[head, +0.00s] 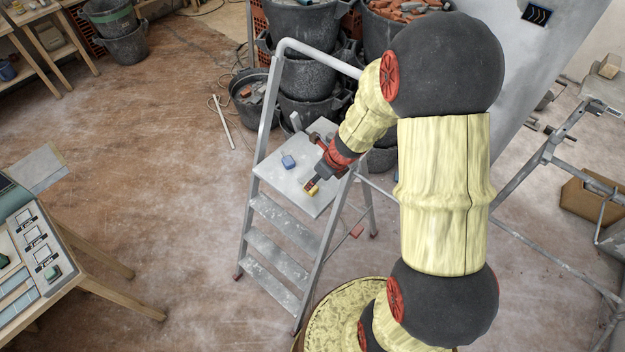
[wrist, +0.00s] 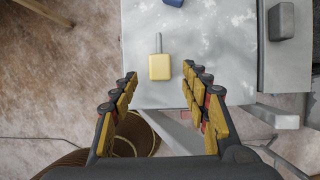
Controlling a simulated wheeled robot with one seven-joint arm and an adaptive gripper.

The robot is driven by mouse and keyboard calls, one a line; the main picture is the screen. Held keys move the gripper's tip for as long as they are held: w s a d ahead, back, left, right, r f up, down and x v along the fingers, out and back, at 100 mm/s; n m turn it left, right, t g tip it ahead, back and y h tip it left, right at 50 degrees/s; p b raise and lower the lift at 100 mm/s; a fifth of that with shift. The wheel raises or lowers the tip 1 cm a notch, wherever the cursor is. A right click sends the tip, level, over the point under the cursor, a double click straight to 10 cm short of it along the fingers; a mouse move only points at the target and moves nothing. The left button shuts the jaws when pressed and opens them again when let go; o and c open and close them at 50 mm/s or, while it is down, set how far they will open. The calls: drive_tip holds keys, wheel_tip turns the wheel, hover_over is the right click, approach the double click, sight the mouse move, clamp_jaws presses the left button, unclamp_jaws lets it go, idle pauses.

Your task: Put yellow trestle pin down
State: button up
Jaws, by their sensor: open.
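The yellow trestle pin (wrist: 159,67), a yellow block with a thin grey shaft, lies on the pale top platform (head: 283,184) of a stepladder. In the wrist view its shaft points away from my gripper (wrist: 160,76). The fingers are spread, with the pin just beyond and between the fingertips, and nothing is held. In the head view my gripper (head: 316,181) reaches down over the front right of the platform. A small yellow patch shows at its tip there; I cannot tell pin from finger pads.
A blue block (head: 288,161) lies on the platform, behind the pin in the wrist view. A dark grey block (wrist: 281,21) sits to the right. Stacked black buckets (head: 305,75) with rubble stand behind the ladder. A workbench (head: 72,262) is at left, with open floor between.

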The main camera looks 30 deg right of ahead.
drive_tip(key=s+a+r+n+p, duration=0.1)
drive_tip(key=s+a+r+n, duration=0.2)
drive_tip(key=r+n, duration=0.4)
drive_tip(key=s+a+r+n, duration=0.2)
drive_tip(key=a+r+n, duration=0.15)
drive_tip(key=r, duration=0.45)
drive_tip(key=s+a+r+n+p, duration=0.1)
drive_tip(key=s+a+r+n, duration=0.2)
drive_tip(key=r+n, duration=0.4)
drive_tip(key=s+r+n+t+h, duration=0.1)
drive_tip(key=s+r+n, duration=0.9)
drive_tip(key=s+n, duration=0.2)
drive_tip(key=shift+s+n+h, duration=0.3)
drive_tip(key=shift+n+h, duration=0.1)
drive_tip(key=shift+n, duration=0.65)
wheel_tip(320, 180, down, 7)
drive_tip(key=b, duration=0.7)
